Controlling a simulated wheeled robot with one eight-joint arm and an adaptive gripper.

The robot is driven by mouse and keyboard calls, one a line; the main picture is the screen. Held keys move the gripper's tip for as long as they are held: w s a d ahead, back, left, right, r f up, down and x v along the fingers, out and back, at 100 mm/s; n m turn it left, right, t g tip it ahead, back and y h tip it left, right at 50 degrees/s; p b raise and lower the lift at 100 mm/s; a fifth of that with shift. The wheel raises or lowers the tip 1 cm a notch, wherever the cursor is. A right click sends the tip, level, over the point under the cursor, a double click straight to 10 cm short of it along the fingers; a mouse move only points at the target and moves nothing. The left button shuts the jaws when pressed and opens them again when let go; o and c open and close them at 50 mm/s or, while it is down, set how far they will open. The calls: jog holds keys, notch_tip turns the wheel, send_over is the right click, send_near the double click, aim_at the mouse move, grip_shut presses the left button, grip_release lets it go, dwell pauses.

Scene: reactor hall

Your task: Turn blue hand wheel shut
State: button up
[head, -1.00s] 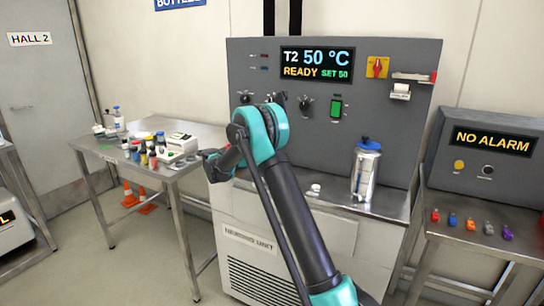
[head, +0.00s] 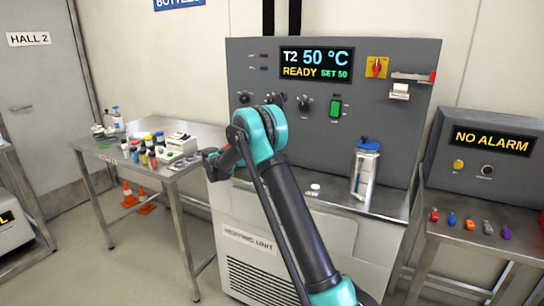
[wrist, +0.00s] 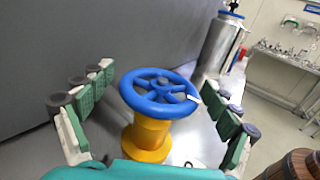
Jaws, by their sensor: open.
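The blue hand wheel (wrist: 160,92) sits on top of a yellow valve body (wrist: 149,138) in the middle of the wrist view. My gripper (wrist: 158,98) is open, with one green-padded finger on each side of the wheel and a gap to it on both sides. A white mark shows at the wheel's right rim. In the head view the wheel is hidden behind my arm, and the fingers cannot be made out there.
A steel flask with a blue cap (head: 364,170) stands on the heating unit's top (head: 391,204), right of my arm; it also shows in the wrist view (wrist: 220,45). The grey control panel (head: 385,120) rises close behind. A side table (head: 175,168) at left holds small bottles.

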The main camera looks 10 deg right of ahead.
notch_tip(320, 180, up, 10)
dwell(0.6)
